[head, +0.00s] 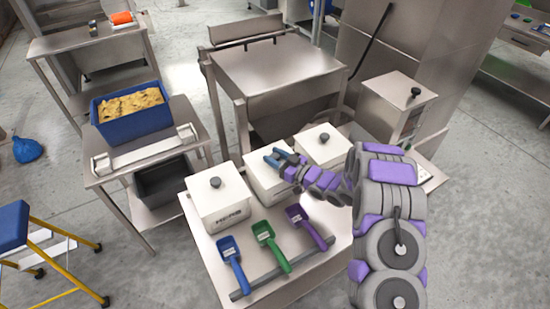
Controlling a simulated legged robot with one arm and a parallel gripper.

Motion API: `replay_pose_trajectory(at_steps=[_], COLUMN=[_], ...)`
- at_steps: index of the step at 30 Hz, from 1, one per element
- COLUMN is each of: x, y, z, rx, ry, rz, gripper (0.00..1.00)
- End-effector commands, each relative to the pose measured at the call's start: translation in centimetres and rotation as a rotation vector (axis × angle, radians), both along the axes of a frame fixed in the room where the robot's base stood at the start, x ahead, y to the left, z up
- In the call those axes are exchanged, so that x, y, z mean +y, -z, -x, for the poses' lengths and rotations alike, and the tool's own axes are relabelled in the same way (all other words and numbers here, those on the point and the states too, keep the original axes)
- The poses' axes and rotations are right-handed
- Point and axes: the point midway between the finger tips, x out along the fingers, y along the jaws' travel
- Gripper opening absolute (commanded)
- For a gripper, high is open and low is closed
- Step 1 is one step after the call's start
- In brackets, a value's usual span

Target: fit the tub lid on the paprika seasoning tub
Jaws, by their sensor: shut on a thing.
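Three white square tubs stand in a row on the steel bench. The left tub (220,212) has a dark knob on its lid and a label that seems to read "HERB". The middle tub (268,187) has my gripper (280,158) over its top. My gripper is shut at the knob of the white tub lid (259,168), and its fingers hide the knob. The lid looks level at the tub's top; I cannot tell whether it is fully seated. The right tub (322,151) has a knobbed lid. No paprika label can be read.
Blue (231,262), green (270,246) and purple (309,226) scoops lie on a rack in front of the tubs. A steel box with a knob (398,92) stands behind right. A blue crate of yellowish food (128,125) sits on the left table.

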Motion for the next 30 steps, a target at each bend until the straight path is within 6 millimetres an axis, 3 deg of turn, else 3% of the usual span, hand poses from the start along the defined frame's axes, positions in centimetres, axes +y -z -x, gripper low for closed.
replay_pose_trajectory(at_steps=[5,6,13,23,30], x=[0.0,0.0,0.0,-0.1,-2.9], y=[0.1,0.1,0.0,-0.1,-0.2], z=[0.0,0.0,0.0,0.1,1.8], rx=[0.0,0.0,0.0,0.0,0.003], ry=[0.0,0.0,0.0,0.0,0.004], rz=[0.0,0.0,0.0,0.0,-0.001], gripper=[0.11,0.46,0.68,0.69,0.69])
